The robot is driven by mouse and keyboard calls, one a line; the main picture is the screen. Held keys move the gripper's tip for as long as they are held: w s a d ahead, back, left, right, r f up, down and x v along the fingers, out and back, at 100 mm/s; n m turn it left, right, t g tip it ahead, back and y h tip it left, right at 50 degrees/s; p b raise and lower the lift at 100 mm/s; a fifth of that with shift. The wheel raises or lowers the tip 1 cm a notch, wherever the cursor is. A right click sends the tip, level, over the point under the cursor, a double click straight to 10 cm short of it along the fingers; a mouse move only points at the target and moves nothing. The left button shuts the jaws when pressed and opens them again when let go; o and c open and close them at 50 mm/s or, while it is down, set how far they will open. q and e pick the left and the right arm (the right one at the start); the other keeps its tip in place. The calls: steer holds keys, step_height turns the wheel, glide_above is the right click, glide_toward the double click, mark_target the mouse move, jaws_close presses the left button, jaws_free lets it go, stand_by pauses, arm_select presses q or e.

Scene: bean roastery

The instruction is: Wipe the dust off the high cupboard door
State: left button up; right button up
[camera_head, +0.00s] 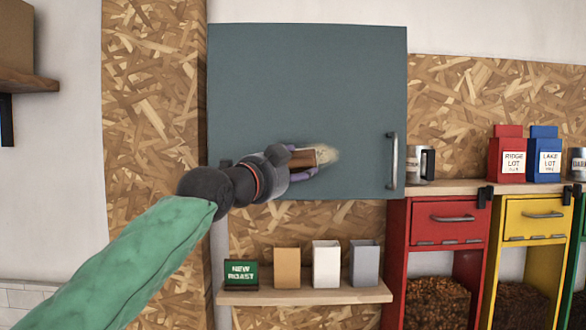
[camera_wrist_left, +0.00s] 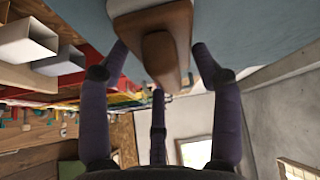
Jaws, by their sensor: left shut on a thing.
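The high cupboard door (camera_head: 300,85) is a flat grey-blue panel with a vertical metal handle (camera_head: 392,160) near its right edge; it looks shut. My left gripper (camera_head: 306,164) is at the lower middle of the door, its purple fingers shut on a brown wooden block (camera_head: 302,159). In the left wrist view the block (camera_wrist_left: 150,22) shows a raised grip between the fingers and lies close against the blue door. The door surface behind my gripper is hidden. My right gripper is not in view.
Below the door, a wooden shelf (camera_head: 306,293) holds a green sign (camera_head: 241,274) and several small boxes.

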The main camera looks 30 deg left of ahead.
mark_target(310, 166)
arm_select(q)
steer(key=shift+w+a+p, duration=0.35)
steer(key=shift+w+a, duration=0.15)
steer(key=shift+w, duration=0.3)
stand_by(0.6)
steer(key=shift+w+d, duration=0.35)
steer(key=shift+d, duration=0.35)
steer(key=shift+w+d, duration=0.5)
steer(key=shift+d, duration=0.4)
steer(key=shift+w+d, duration=0.7)
steer(key=shift+d, duration=0.35)
steer(key=shift+w+d, duration=0.65)
steer(key=shift+d, duration=0.4)
steer(key=shift+w+d, duration=0.7)
steer(key=shift+d, duration=0.35)
